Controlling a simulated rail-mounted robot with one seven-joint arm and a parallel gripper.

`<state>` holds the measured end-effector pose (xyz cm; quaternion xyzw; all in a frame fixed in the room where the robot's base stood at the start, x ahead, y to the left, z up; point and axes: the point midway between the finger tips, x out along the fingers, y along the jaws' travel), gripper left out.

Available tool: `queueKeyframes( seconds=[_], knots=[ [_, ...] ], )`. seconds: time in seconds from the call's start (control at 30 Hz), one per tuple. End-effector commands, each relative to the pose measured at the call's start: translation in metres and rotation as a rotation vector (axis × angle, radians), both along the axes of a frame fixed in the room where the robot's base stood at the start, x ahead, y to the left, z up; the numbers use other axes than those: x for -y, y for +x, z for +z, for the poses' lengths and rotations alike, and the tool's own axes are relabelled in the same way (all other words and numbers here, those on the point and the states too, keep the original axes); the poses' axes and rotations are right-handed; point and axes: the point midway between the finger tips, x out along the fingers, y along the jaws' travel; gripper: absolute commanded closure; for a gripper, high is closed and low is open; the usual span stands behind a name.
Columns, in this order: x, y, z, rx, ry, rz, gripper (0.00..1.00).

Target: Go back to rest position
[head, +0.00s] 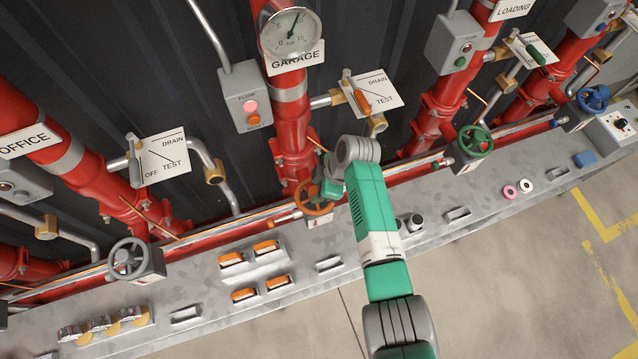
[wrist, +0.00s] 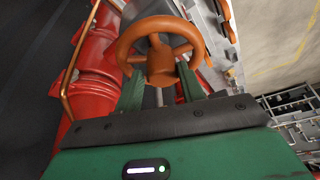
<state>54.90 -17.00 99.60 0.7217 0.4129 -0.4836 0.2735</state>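An orange handwheel (head: 314,209) sits at the foot of the red garage pipe (head: 291,125), beside the end of my arm. In the wrist view the orange handwheel (wrist: 160,50) is close in front of my gripper (wrist: 161,84). Its two green fingers are spread apart, one on each side of the wheel's hub. The fingertips are partly hidden behind the wheel's rim, so I cannot tell whether they touch it. In the head view my gripper (head: 326,190) is small and partly hidden by my wrist.
A grey ledge (head: 345,262) carries orange-topped blocks (head: 255,270) and other small parts. A grey handwheel (head: 129,258) is left and a green handwheel (head: 474,141) right. Red pipes and signs line the dark wall. The floor (head: 480,290) in front is clear.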

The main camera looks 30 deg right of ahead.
Motion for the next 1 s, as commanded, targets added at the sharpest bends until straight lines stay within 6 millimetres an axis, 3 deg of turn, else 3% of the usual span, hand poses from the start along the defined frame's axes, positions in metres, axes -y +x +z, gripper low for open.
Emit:
queueKeyframes(
  seconds=[0.03, 0.17, 0.47, 0.5, 0.63, 1.0],
  knots=[
    [0.001, 0.001, 0.000, 0.004, -0.002, -0.002, 0.77],
    [0.001, 0.001, 0.000, 0.005, -0.004, -0.001, 1.00],
    [0.003, 0.004, -0.004, 0.009, -0.007, 0.142, 1.00],
    [0.003, 0.004, -0.001, 0.008, -0.006, 0.153, 0.63],
    [0.002, 0.003, 0.001, 0.007, -0.004, 0.150, 0.38],
    [0.001, 0.003, 0.007, 0.004, -0.003, 0.151, 0.38]
  ],
)
